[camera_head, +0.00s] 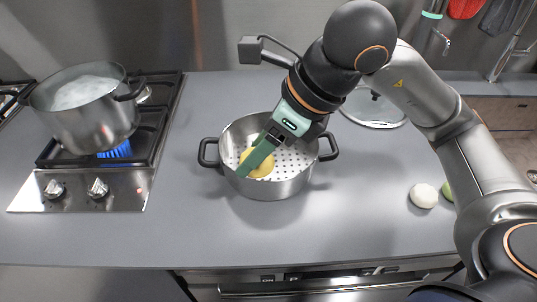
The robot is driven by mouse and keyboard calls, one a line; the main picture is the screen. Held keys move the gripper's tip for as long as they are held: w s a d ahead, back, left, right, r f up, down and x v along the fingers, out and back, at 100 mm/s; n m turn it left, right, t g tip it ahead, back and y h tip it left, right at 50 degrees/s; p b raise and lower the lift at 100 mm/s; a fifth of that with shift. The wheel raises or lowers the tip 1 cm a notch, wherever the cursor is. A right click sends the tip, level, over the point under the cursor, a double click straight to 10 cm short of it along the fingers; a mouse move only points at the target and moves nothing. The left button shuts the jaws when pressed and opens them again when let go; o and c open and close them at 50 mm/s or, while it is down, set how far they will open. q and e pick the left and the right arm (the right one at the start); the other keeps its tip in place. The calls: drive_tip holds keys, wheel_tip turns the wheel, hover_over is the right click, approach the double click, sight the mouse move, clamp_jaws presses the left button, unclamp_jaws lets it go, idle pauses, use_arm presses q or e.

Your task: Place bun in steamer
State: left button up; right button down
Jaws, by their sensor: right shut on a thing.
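The steamer (272,187) is a silver pot with a perforated base and two black side handles, standing on the grey counter. A yellow bun (262,171) is inside it, left of its middle. My right gripper (248,168) reaches down into the steamer from the upper right, its green fingers shut on the yellow bun and partly covering it. Whether the bun touches the perforated base cannot be told. A white bun (423,195) lies on the counter to the right, with a green one (447,191) beside it, partly hidden by my arm. My left gripper is out of view.
A large steaming pot (92,120) stands on the gas stove (75,188) at the left, with a blue flame under it. A glass lid (372,108) lies behind and right of the steamer. The counter in front of the steamer is clear.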

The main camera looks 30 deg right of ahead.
drive_tip(key=w+d+f, duration=0.1)
drive_tip(key=w+f, duration=0.1)
drive_tip(key=w+d+f, duration=0.1)
drive_tip(key=d+f, duration=0.1)
drive_tip(key=w+d+f, duration=0.2)
drive_tip(key=shift+w+f+b, duration=0.25)
drive_tip(key=shift+w+b, duration=0.05)
drive_tip(key=shift+b, duration=0.1)
drive_tip(key=shift+w+d+f, duration=0.1)
drive_tip(key=shift+w+f, duration=0.05)
drive_tip(key=shift+f, duration=0.15)
drive_tip(key=shift+w+d+f, duration=0.1)
drive_tip(key=shift+w+f, duration=0.05)
drive_tip(key=shift+f, duration=1.5)
drive_tip(key=shift+f, duration=0.1)
drive_tip(key=shift+c, duration=0.9)
unclamp_jaws()
drive_tip(key=shift+d+r, duration=0.15)
drive_tip(key=shift+r, duration=0.3)
drive_tip(key=v, duration=1.1)
drive_tip(key=shift+r, duration=0.15)
